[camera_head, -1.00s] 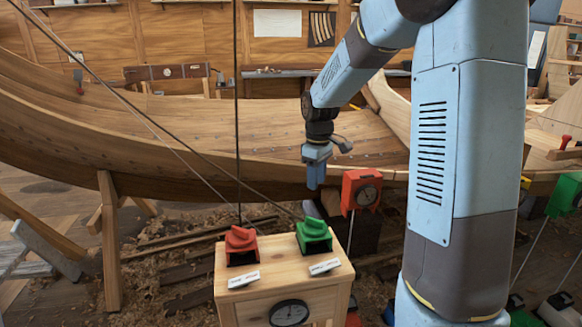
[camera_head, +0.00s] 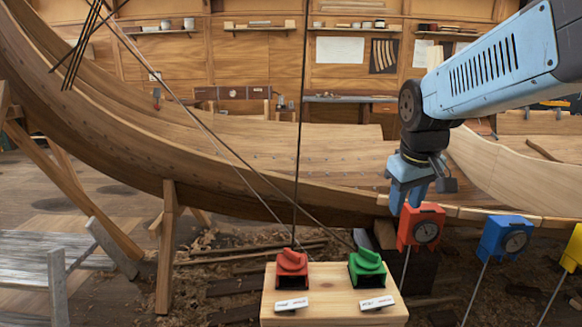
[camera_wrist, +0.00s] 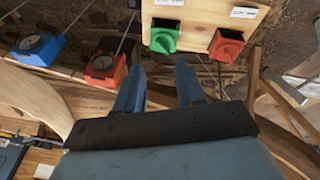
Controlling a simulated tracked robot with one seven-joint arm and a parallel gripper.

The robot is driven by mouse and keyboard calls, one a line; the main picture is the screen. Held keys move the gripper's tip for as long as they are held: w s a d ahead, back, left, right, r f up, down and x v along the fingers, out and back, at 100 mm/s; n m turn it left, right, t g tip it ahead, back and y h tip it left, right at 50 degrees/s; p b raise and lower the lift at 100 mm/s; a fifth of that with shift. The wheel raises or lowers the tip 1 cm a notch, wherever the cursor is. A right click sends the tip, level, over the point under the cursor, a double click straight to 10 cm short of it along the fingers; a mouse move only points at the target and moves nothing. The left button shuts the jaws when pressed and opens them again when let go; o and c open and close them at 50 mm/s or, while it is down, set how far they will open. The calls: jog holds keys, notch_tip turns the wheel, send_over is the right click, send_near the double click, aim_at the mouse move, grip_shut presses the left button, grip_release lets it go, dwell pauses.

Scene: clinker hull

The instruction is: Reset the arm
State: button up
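My gripper (camera_head: 408,194) hangs from my blue arm at the right of the head view, pointing down in front of the hull's planking. In the wrist view its two blue fingers (camera_wrist: 160,85) stand apart with nothing between them, so it is open and empty. In the head view it appears just above and left of a red gauge box (camera_head: 420,227); whether it touches cannot be told. A wooden stand (camera_head: 334,308) carries a red knob block (camera_head: 291,269) and a green knob block (camera_head: 367,267), each with a white label in front.
The clinker hull (camera_head: 300,165) spans the scene behind my gripper. Dark lines cross the middle. Timber props (camera_head: 166,250) stand at left.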

jog(key=s+m+t, duration=0.2)
jog(key=s+m, duration=0.1)
jog(key=s, duration=0.7)
jog(key=shift+s+d+r+y, duration=0.25)
jog(key=shift+s+r+y, duration=0.1)
jog(key=shift+r+y, duration=0.1)
dwell(0.8)
